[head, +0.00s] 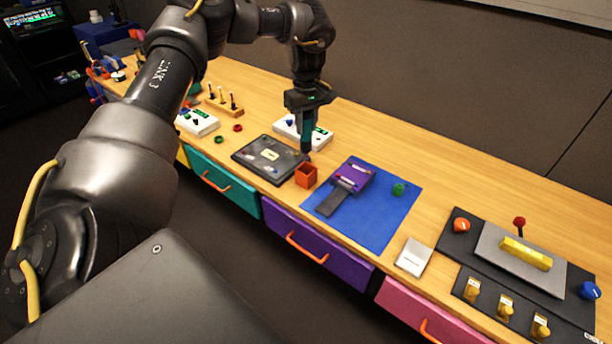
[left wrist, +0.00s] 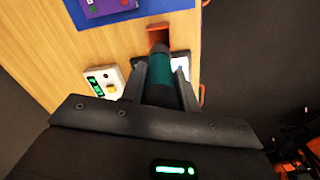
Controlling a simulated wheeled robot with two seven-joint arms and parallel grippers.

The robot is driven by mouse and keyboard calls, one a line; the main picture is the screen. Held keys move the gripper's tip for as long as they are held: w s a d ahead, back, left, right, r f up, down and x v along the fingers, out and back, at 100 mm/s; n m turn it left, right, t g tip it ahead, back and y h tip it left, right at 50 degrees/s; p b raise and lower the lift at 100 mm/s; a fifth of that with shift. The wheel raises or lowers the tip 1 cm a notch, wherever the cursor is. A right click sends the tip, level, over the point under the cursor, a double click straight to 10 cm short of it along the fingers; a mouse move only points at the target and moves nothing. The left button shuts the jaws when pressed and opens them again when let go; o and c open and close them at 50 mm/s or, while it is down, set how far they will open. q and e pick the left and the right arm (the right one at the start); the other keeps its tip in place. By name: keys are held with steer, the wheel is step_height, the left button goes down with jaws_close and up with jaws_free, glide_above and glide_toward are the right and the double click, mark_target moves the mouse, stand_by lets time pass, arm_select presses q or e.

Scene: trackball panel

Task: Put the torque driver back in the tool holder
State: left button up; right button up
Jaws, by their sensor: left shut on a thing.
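My left gripper (head: 307,112) points down over the bench, shut on the torque driver (head: 306,138), a teal and black cylinder held roughly upright. In the left wrist view the driver (left wrist: 161,72) sits between the two fingers, its dark tip pointing away from the gripper. The tool holder (head: 306,176) is a small open-topped orange box on the bench. In the head view the driver's tip shows just above the holder's back rim. In the left wrist view the tip overlaps the orange holder (left wrist: 181,36); I cannot tell whether it is inside. My right gripper is not in view.
A dark tray (head: 247,155) lies left of the holder and a white instrument box (head: 288,128) stands behind. A blue mat (head: 385,220) with a purple device (head: 350,178) lies to the right. A control panel (head: 463,245) is farther right. The bench's front edge is close.

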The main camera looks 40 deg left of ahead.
mark_target(306, 152)
arm_select(q)
step_height(306, 152, down, 6)
steer(key=shift+r+p, duration=0.1)
steer(key=shift+p, duration=0.3)
steer(key=shift+f, duration=0.35)
step_height(306, 152, down, 4)
steer(key=shift+r+p, duration=0.15)
steer(key=shift+p, duration=0.25)
steer(key=shift+r, duration=0.1)
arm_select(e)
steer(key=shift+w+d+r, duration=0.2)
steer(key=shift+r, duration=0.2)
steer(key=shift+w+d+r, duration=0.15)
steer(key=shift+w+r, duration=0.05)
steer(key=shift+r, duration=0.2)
arm_select(q)
steer(key=shift+d, duration=0.1)
steer(key=o, duration=1)
steer(key=shift+f, duration=0.2)
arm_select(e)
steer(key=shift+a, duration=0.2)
